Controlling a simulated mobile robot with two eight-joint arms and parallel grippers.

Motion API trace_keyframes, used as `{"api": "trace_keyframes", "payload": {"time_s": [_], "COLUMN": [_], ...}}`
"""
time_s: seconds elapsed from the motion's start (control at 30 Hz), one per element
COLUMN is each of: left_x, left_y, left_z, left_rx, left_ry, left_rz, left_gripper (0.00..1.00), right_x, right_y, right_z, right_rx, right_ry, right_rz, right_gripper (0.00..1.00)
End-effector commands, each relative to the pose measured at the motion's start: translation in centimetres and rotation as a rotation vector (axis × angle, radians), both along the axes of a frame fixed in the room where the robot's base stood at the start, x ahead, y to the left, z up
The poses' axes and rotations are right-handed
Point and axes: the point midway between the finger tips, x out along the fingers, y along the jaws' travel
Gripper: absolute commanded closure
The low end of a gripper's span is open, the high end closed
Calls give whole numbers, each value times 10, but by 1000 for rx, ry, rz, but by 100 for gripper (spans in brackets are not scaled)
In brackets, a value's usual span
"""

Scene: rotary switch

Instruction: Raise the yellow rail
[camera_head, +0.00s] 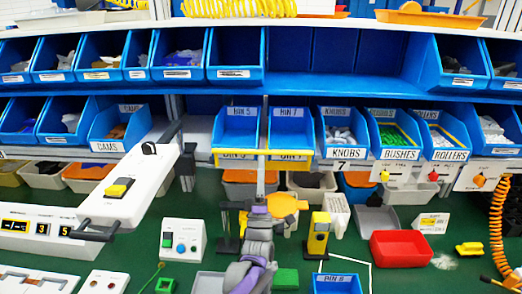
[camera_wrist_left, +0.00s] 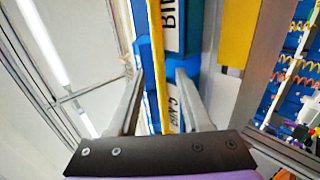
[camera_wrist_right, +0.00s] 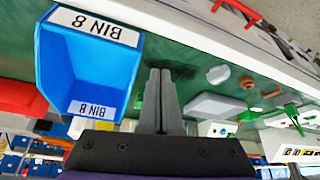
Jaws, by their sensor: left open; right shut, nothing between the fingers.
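The yellow rail (camera_head: 290,153) runs level across the fronts of the blue bins marked BIN 5 and BIN 7, partly covering their labels. My left gripper (camera_head: 262,172) is raised toward it from below, in front of the shelf. In the left wrist view the rail (camera_wrist_left: 153,85) shows as a thin yellow strip between the two open fingers (camera_wrist_left: 157,85). I cannot tell if either finger touches it. My right gripper (camera_wrist_right: 160,75) is shut and empty, beside a blue bin marked BIN 8 (camera_wrist_right: 60,75) in its wrist view. I cannot make out the right gripper in the head view.
Blue bins for knobs (camera_head: 344,137), bushes and rollers stand right of the rail. A white panel with a yellow switch (camera_head: 119,187) rises at left. A red tray (camera_head: 400,249) and a yellow-black block (camera_head: 318,237) stand on the green bench.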

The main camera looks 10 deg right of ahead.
Motion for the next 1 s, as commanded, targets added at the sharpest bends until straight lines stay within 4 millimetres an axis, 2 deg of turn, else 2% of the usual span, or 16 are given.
{"api": "trace_keyframes", "payload": {"time_s": [0.1, 0.23, 0.63, 0.67, 0.9, 1.0], "left_x": [14, 24, 29, 29, 29, 29], "left_y": [-4, -7, -8, -8, -8, -8], "left_z": [17, 27, 32, 32, 32, 32], "left_rx": [1, 1, 1, 1, 1, 2], "left_ry": [0, 1, 1, 1, 1, 1], "left_rz": [1, 1, 1, 1, 1, 1], "left_gripper": [52, 52, 52, 55, 98, 100], "right_x": [1, 2, 2, 2, 2, 2], "right_y": [0, 0, 0, 0, 0, 0], "right_z": [6, 9, 10, 10, 10, 10], "right_rx": [0, 0, 0, 0, 0, 0], "right_ry": [-2, -4, -4, -4, -4, -4], "right_rz": [0, 0, 0, 0, 0, 0], "right_gripper": [100, 100, 100, 100, 100, 100]}}
